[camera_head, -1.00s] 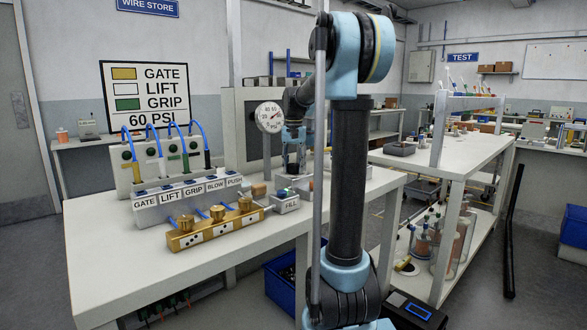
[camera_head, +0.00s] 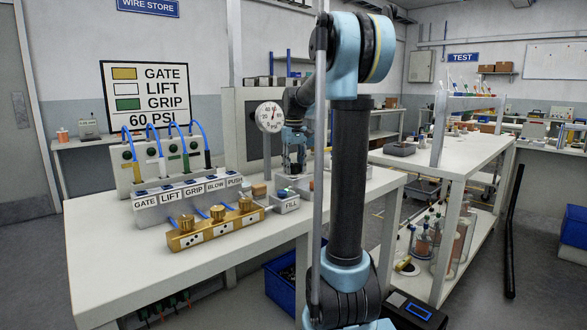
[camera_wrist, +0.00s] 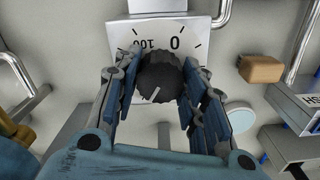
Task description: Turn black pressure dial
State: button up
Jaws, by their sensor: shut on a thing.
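The black pressure dial (camera_wrist: 160,78) is a ribbed knob on a white scale plate (camera_wrist: 125,38) marked 0 and 100. A white pointer line shows on its face. My gripper (camera_wrist: 160,88) is shut on the dial, with one blue-padded finger on each side of it in the wrist view. The sign (camera_head: 151,95) on the wall reads 60 PSI.
A brass manifold (camera_head: 215,225) and a white block labelled GATE, LIFT, GRIP, BLOW, PUSH (camera_head: 188,199) stand on the white bench (camera_head: 130,275). A grey FILL box (camera_head: 285,203) and a tan block (camera_wrist: 261,69) are near my gripper. Grey pipes run beside the dial.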

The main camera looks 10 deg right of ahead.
aim_at(294, 164)
dwell(0.5)
jog(key=o, duration=1.1)
jog(key=shift+c, duration=0.2)
jog(key=shift+r, duration=0.1)
notch_tip(294, 164, up, 12)
jog(key=shift+w, duration=0.1)
